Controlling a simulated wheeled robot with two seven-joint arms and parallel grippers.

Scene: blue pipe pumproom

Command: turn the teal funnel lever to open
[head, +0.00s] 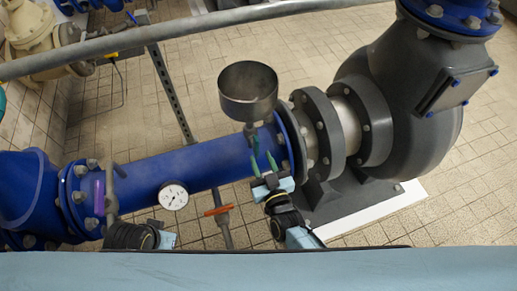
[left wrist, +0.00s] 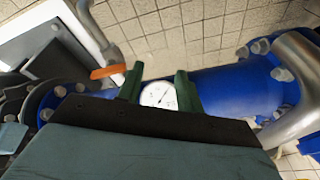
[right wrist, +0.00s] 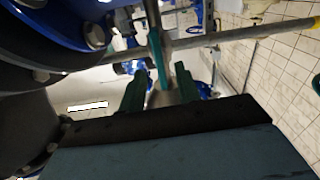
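The metal funnel (head: 248,92) stands above the blue pipe, beside the grey pump flange. Its teal lever (head: 254,138) shows small below the funnel in the head view. In the right wrist view the teal lever (right wrist: 155,45) runs down toward the gap between the fingers. My right gripper (head: 264,163) is just below the lever, its green fingers apart; contact with the lever cannot be told. My left gripper (left wrist: 160,88) is open and empty, with the white gauge (left wrist: 159,95) behind its fingers. In the head view the left fingertips are hidden.
The blue pipe (head: 200,162) crosses the middle. An orange-handled valve (head: 217,211) and a purple lever (head: 98,197) are near it. A grey rail (head: 190,30) crosses behind the funnel. The grey pump (head: 400,110) stands close on the right.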

